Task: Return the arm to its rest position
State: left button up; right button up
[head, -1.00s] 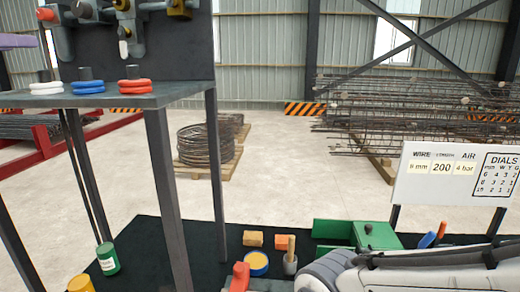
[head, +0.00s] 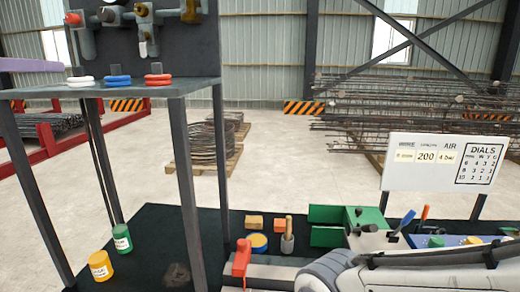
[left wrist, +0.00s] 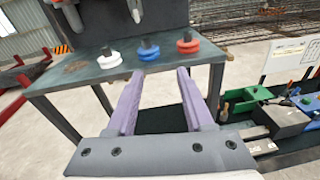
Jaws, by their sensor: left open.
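My left gripper (left wrist: 158,76) shows in the left wrist view as two purple fingers, spread apart with nothing between them. Behind the fingertips is a dark shelf (left wrist: 75,75) carrying white, blue and red rings on posts. In the head view, only a purple finger of my left gripper (head: 30,65) shows at the left edge, above the shelf's left part. The rest of that arm is out of frame. A grey and white link of mine fills the lower right. My right gripper is not in view.
The shelf (head: 205,84) stands on dark legs. A yellow can (head: 100,266), a green can (head: 122,239) and a red-handled tool (head: 241,258) stand low in front. A green box (head: 327,236) and a sign board (head: 442,163) are at right.

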pick_arm(q)
jog(key=w+d+f+m+g+h, duration=0.2)
jog(key=d+f+m+g, duration=0.15)
jog(key=d+f, duration=0.4)
jog(key=w+d+f+m+g+h, duration=0.2)
jog(key=w+d+f+m, duration=0.1)
jog(key=d+f+m, duration=0.4)
jog(key=s+d+f+m+g+b, duration=0.1)
jog(key=s+d+f+m+g, duration=0.2)
jog(key=d+f, duration=0.35)
jog(key=s+d+f+m+g+b, duration=0.1)
jog(key=s+d+f+m+g, duration=0.15)
jog(key=d+f+m, duration=0.4)
jog(key=s+d+f+m+g+y, duration=0.2)
jog(key=s+f+m+g, duration=0.1)
jog(key=s+f+m, duration=0.5)
jog(key=s+d+f+m+g+y+b, duration=0.1)
jog(key=s+d+f+m+g+y, duration=0.1)
jog(key=s+f+m, duration=0.7)
notch_tip(320, 180, down, 3)
jog(key=m+y, duration=0.1)
jog(key=m, duration=0.3)
jog(key=shift+s+d+r+g+y, duration=0.15)
jog(key=shift+d+g+y, duration=0.15)
jog(key=shift+d+g, duration=0.1)
